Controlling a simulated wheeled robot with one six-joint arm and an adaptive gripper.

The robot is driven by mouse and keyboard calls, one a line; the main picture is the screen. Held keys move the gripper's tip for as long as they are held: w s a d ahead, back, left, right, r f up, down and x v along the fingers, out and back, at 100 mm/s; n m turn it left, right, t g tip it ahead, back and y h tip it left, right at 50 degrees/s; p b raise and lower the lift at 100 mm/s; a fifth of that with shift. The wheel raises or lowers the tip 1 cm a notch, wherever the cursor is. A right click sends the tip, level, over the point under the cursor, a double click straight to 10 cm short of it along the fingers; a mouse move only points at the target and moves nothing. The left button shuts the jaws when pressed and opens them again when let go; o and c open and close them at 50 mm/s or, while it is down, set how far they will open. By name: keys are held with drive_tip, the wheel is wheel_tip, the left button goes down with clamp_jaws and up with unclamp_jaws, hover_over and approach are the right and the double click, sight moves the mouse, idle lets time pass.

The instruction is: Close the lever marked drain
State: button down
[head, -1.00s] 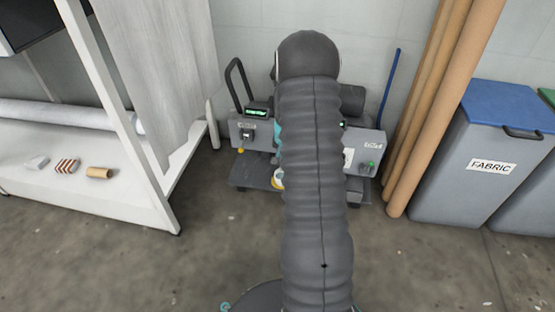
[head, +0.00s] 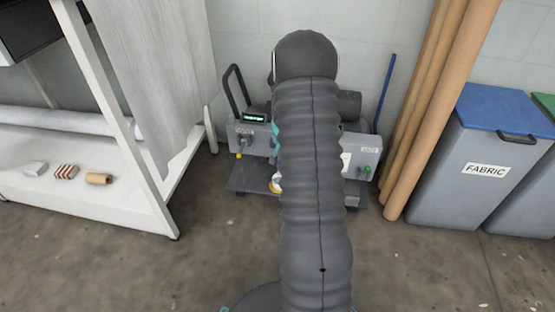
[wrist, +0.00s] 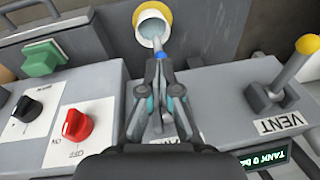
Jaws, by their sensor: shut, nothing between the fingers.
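My gripper (wrist: 160,80) is shut and empty in the wrist view, over the front of a grey control box. A small blue tip (wrist: 160,57) shows just beyond my fingertips; I cannot tell whether they touch it or whether it belongs to the drain lever. A label below my fingers is mostly covered, and no drain marking is readable. A lever with a yellow knob (wrist: 307,45) stands at right beside the label VENT (wrist: 281,125). In the head view my arm hides the machine's middle and my gripper, apart from a teal sliver.
A yellow-rimmed pale cup (wrist: 152,20) lies beyond my fingertips. A red knob (wrist: 76,124), a black knob (wrist: 27,108) and a green switch (wrist: 42,60) are at left. A white shelf (head: 90,199), brown rolls (head: 428,110) and a FABRIC bin (head: 475,165) flank the machine (head: 245,140).

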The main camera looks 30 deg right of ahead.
drive_tip(key=s+a+r+p, duration=0.1)
drive_tip(key=s+a+r, duration=0.3)
drive_tip(key=s+r, duration=0.3)
drive_tip(key=shift+s+a+r+p, duration=0.15)
drive_tip(key=shift+a+r+p, duration=0.2)
drive_tip(key=shift+r, duration=0.45)
drive_tip(key=shift+a, duration=0.1)
drive_tip(key=s+a+r+n+g, duration=0.2)
drive_tip(key=s+a, duration=0.2)
drive_tip(key=s, duration=0.2)
drive_tip(key=s+a+r+n+t+p, duration=0.1)
drive_tip(key=s+a+r+n, duration=0.1)
drive_tip(key=s+a+r, duration=0.3)
drive_tip(key=s+a+r+n+t+p, duration=0.2)
drive_tip(key=s+a+r, duration=0.3)
drive_tip(key=r, duration=0.8)
drive_tip(key=s+a+r+n+t+p, duration=0.2)
drive_tip(key=s+a+r+n, duration=0.2)
drive_tip(key=a+r, duration=0.5)
drive_tip(key=shift+s+a+r, duration=0.4)
drive_tip(key=shift+s+a, duration=0.1)
drive_tip(key=shift+s, duration=0.4)
